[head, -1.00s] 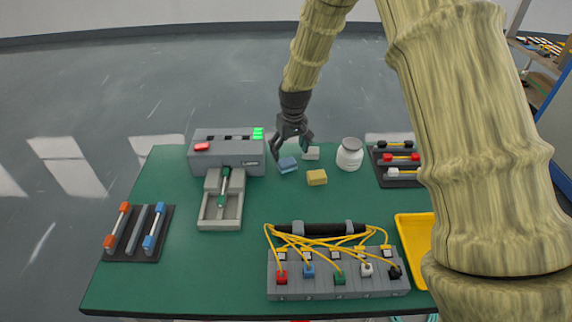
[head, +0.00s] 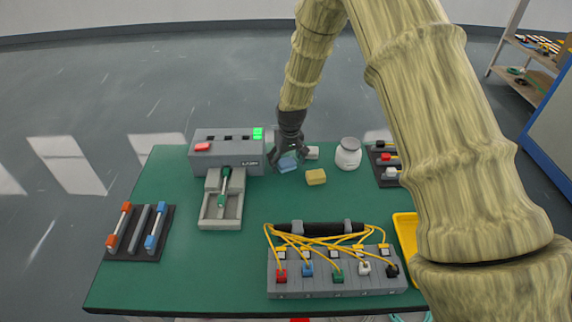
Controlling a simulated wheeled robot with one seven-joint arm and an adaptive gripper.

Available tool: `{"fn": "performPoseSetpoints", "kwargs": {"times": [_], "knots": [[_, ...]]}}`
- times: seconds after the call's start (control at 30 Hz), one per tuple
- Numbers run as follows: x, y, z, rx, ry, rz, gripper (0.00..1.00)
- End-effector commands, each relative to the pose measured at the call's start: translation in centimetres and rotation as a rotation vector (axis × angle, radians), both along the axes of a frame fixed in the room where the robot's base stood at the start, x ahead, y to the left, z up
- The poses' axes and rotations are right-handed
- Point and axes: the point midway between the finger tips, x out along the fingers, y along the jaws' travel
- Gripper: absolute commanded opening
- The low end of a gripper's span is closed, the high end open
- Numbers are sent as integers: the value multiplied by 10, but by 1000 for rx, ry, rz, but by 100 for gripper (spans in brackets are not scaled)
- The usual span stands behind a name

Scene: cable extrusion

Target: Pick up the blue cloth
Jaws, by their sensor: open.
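The blue cloth (head: 287,164) is a small folded block on the green table, near its back edge and right of the grey machine. My gripper (head: 287,161) comes down from above with its fingers spread, at the cloth. The fingers partly cover the cloth, and I cannot tell whether they touch it. A white block (head: 312,153) lies just right of the gripper, and a yellow block (head: 316,177) lies in front and to the right.
The grey machine (head: 226,150) stands close on the left. A white jar (head: 348,154) stands to the right. A connector block (head: 337,284) with yellow cables is at the front, beside a yellow tray (head: 405,238). The green table (head: 180,260) is clear at the front left.

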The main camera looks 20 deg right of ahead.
Motion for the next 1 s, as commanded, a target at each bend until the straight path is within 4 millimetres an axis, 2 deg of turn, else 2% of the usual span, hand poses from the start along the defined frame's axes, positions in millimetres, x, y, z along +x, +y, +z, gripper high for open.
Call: {"fn": "performPoseSetpoints", "kwargs": {"times": [0.07, 0.27, 0.3, 0.4, 0.73, 1.0], "knots": [[0, 0, 0, 0, 0, 0, 75], [0, 0, 0, 0, 0, 0, 38], [0, 0, 0, 0, 0, 0, 37], [0, 0, 0, 0, 0, 0, 34], [0, 0, 4, 0, 0, -1, 34], [1, 0, 28, 0, -2, -1, 34]]}}
